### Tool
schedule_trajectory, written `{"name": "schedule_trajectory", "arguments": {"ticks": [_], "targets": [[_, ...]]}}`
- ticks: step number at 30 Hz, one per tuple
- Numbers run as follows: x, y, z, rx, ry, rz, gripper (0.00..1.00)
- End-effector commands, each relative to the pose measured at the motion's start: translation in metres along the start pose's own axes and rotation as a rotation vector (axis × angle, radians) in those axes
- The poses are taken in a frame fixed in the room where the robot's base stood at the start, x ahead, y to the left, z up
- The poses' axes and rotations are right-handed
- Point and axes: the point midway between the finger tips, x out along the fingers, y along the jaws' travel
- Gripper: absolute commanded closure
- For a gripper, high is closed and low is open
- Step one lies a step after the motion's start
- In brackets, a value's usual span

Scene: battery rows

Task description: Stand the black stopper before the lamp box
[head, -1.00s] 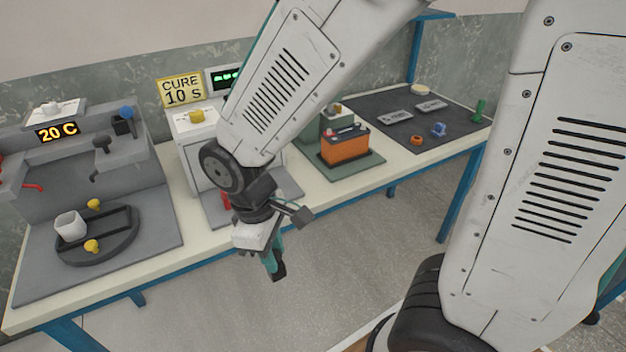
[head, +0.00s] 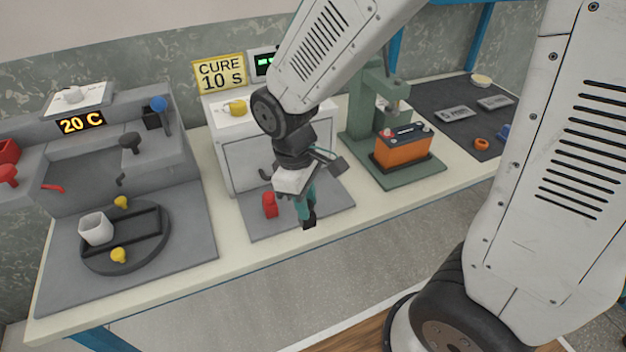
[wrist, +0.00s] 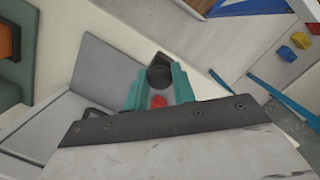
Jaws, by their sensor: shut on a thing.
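My gripper (head: 306,207) is shut on a small black piece, which I take to be the black stopper (wrist: 160,74). In the wrist view it sits between the teal fingertips; in the head view it shows as a dark piece (head: 309,221) below them. The gripper points down over the grey mat in front of the white lamp box (head: 240,165), which bears the sign "CURE 10 S" (head: 220,75). Whether the stopper touches the mat I cannot tell. My arm hides part of the box front.
A red piece (head: 270,206) stands on the grey mat (head: 258,228), left of my gripper. An orange battery (head: 403,147) sits on a green press to the right. On the left is a round dark turntable (head: 155,250) with a white cup (head: 96,229) and yellow pieces.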

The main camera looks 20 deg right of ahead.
Motion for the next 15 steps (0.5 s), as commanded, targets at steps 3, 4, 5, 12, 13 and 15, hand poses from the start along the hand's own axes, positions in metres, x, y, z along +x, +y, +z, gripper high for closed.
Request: {"name": "schedule_trajectory", "arguments": {"ticks": [3,4,5,12,13,15], "targets": [[0.003,0.035,-0.006,0.012,-0.002,-0.003,0.96],[0.004,0.044,-0.007,0.011,-0.001,-0.003,0.96],[0.004,0.051,-0.009,0.012,-0.002,-0.003,0.96],[0.006,0.094,-0.020,0.006,0.000,-0.001,0.96],[0.006,0.096,-0.020,0.004,-0.001,-0.001,0.96],[0.007,0.099,-0.022,0.003,-0.001,-0.001,0.96]]}}
